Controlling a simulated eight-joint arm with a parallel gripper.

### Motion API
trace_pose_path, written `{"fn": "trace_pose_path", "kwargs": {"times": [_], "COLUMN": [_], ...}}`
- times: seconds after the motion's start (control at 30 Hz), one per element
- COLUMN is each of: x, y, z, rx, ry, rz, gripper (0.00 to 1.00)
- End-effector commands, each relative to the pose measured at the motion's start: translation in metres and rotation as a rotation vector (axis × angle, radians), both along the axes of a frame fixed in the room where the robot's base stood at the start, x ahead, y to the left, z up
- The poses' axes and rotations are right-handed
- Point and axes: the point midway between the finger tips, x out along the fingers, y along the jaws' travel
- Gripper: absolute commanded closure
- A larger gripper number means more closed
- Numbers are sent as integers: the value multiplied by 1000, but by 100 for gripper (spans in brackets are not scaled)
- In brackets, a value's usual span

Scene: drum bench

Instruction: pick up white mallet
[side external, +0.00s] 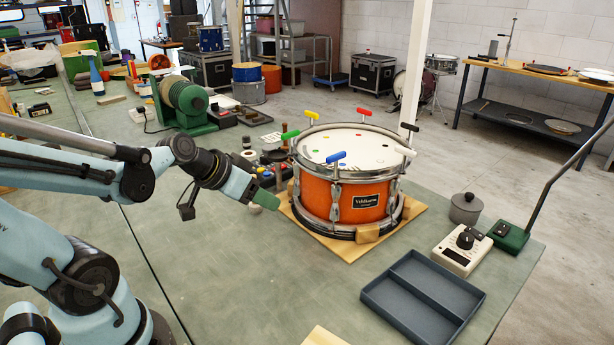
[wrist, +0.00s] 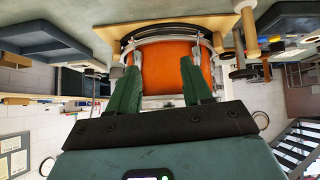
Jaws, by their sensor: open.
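The orange drum (side external: 345,200) stands on a wooden board (side external: 420,207). Several coloured T-shaped pieces stand around its rim. A white-headed piece (side external: 404,150), which looks like the white mallet, is at the rim's right side, beside a black one (side external: 409,127). My gripper (side external: 268,199) is left of the drum, below its top and apart from the white piece. In the wrist view my gripper (wrist: 160,65) has two green fingers spread apart with nothing between them, facing the orange drum shell (wrist: 172,68). I cannot make out the white mallet in the wrist view.
Blue (side external: 336,157), yellow (side external: 311,117) and red (side external: 364,112) pieces stand up at the drum's rim. A grey divided tray (side external: 366,296), a white control box (side external: 462,250) and a grey pot (side external: 466,208) are to the right. The bench front left of the tray is mostly clear.

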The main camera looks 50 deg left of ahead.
Motion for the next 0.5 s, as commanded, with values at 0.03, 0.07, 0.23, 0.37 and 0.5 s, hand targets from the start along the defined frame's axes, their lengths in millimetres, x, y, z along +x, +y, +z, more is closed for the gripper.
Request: {"fn": "trace_pose_path", "kwargs": {"times": [0.03,0.07,0.23,0.37,0.5], "x": [0,0,-7,-16,-21], "y": [21,30,81,105,117], "z": [-2,-2,-2,0,2], "rx": [0,4,49,89,112], "ry": [-37,-62,-188,-253,-283], "rz": [32,42,107,145,162], "gripper": [50,50,50,50,50]}}
